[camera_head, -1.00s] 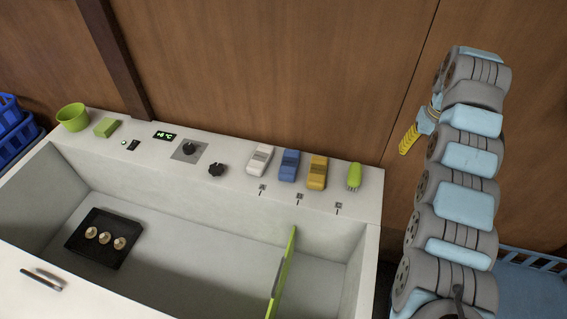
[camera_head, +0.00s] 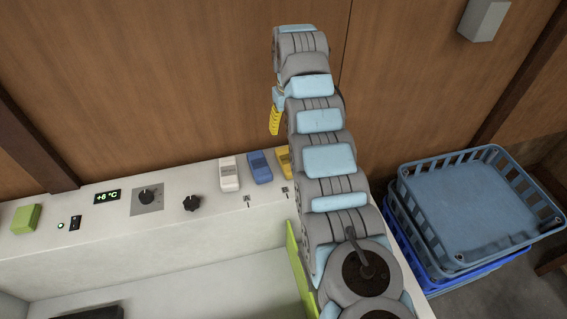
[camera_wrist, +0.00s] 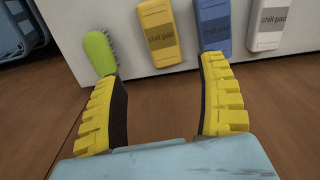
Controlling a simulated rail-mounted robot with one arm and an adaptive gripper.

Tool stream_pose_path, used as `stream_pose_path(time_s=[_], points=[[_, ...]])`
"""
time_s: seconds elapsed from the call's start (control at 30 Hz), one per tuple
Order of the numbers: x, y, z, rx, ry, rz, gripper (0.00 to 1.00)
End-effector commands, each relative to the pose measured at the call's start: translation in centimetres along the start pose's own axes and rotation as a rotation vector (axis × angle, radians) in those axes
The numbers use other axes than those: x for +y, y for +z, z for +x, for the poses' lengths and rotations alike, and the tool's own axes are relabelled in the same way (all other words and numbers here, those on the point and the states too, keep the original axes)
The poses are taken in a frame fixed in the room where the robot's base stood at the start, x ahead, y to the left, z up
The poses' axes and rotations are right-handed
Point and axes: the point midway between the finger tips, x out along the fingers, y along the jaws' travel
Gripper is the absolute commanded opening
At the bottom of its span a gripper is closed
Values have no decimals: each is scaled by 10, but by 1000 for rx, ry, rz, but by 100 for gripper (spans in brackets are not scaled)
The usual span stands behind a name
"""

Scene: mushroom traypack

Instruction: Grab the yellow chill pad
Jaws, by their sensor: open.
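In the head view only a sliver of the yellow pad (camera_head: 281,155) shows; my arm hides the rest. My gripper (camera_wrist: 160,72) is open and empty, its yellow ribbed fingers apart, short of the pad, which shows beyond the gap between them. In the head view, my gripper (camera_head: 274,121) hangs above and behind the ledge. The blue chill pad (camera_wrist: 214,26) and the white chill pad (camera_wrist: 267,24) lie beside the yellow one.
A green brush (camera_wrist: 100,52) lies at the other side of the yellow pad. Black knobs (camera_head: 191,203), a temperature display (camera_head: 107,197) and a green block (camera_head: 25,218) are along the ledge. A green divider (camera_head: 296,262) stands in the basin. Blue crates (camera_head: 480,205) are stacked at right.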

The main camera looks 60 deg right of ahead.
Motion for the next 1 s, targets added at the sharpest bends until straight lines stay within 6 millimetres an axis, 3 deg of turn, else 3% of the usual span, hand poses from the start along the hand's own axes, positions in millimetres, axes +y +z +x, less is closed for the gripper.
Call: stream_pose_path(time_s=[0.5,1.0], points=[[0,1,92,-6,-1,-1,74],[0,-1,120,-2,0,0,74]])
